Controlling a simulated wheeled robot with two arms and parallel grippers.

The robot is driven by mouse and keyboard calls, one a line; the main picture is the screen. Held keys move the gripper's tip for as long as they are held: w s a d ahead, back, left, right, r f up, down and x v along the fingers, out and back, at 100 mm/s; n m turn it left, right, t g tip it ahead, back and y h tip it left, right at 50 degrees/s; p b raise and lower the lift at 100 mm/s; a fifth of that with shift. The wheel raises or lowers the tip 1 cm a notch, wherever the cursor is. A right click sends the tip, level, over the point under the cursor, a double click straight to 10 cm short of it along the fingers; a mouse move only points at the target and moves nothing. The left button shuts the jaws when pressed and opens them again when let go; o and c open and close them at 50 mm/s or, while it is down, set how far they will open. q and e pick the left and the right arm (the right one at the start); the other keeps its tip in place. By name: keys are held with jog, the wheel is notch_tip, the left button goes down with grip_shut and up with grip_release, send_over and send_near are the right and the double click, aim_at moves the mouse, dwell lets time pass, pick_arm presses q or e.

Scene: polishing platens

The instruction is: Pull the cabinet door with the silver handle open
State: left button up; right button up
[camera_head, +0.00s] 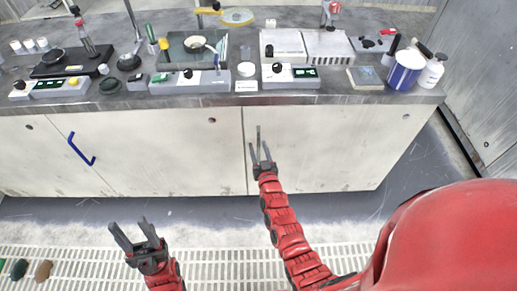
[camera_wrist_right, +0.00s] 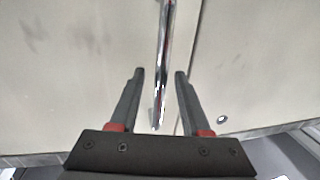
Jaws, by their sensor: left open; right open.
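The silver handle (camera_wrist_right: 163,50) is a thin shiny upright bar on a pale cabinet door (camera_wrist_right: 85,55), beside a door seam. My right gripper (camera_wrist_right: 160,73) is open, with one finger on each side of the handle in the right wrist view; neither finger visibly touches it. In the head view the right gripper (camera_head: 259,147) is in front of the pale cabinet door (camera_head: 330,150), close to the seam, and the handle shows only as a thin dark-grey bar there. My left gripper (camera_head: 128,225) is open and empty, low over the floor at the left.
A blue handle (camera_head: 82,148) sits on the door further left. The grey worktop (camera_head: 345,98) above holds polishing machines, a blue-and-white container (camera_head: 404,72) and a white bottle (camera_head: 431,72). The floor grating (camera_head: 220,265) in front of the cabinet is mostly clear.

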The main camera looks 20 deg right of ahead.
grip_shut()
dwell(1.4)
